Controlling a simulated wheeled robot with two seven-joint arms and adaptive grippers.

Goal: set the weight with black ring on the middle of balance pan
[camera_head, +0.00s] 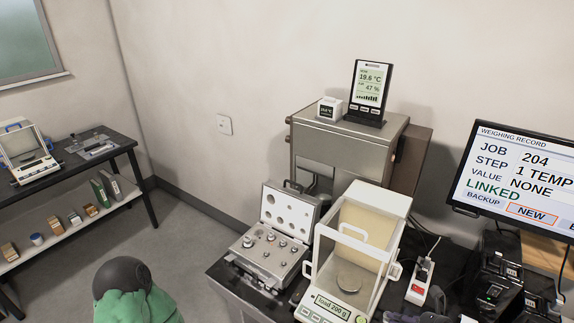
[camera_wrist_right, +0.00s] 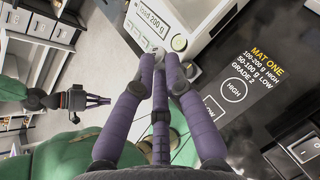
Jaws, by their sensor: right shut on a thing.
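The balance (camera_head: 352,235) has a glass-sided draft shield and a display reading "load 200 g". Its round pan (camera_head: 349,281) looks empty inside. My right gripper (camera_wrist_right: 163,66) is shut, its purple fingers drawn together just in front of the balance's display panel (camera_wrist_right: 165,25). What it grips is mostly hidden by the fingers; a small grey piece shows at the fingertips, and I see no black ring. Purple finger parts also show at the bottom edge of the head view (camera_head: 428,317). My left gripper (camera_wrist_right: 98,100) is far off at the left; its jaws are too small to read.
An open weight case (camera_head: 262,262) with several metal weights stands left of the balance. A power strip (camera_head: 421,280) and the monitor (camera_head: 515,180) are to its right. A black mat (camera_wrist_right: 245,75) printed "MAT ONE" lies beside the balance. A metal cabinet (camera_head: 335,135) stands behind.

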